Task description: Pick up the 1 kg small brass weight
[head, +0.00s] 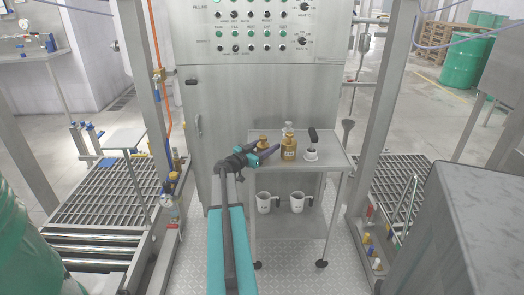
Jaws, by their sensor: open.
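A small brass weight (263,138) with a knob stands on the steel cart's top (325,152), towards its back left. Its lower part is hidden behind my gripper (271,151). My gripper reaches in from the left over the cart top, in front of the small weight in the picture. It is open, and I see nothing held in it. Whether it touches the weight I cannot tell. A larger brass weight (288,150) stands just right of my gripper.
A silver weight-like piece (289,128) stands behind the larger brass weight. A black-handled tool with a white base (312,146) is to the right. Two white jugs (264,204) (297,202) sit on the lower shelf. A steel control cabinet (260,90) stands behind the cart.

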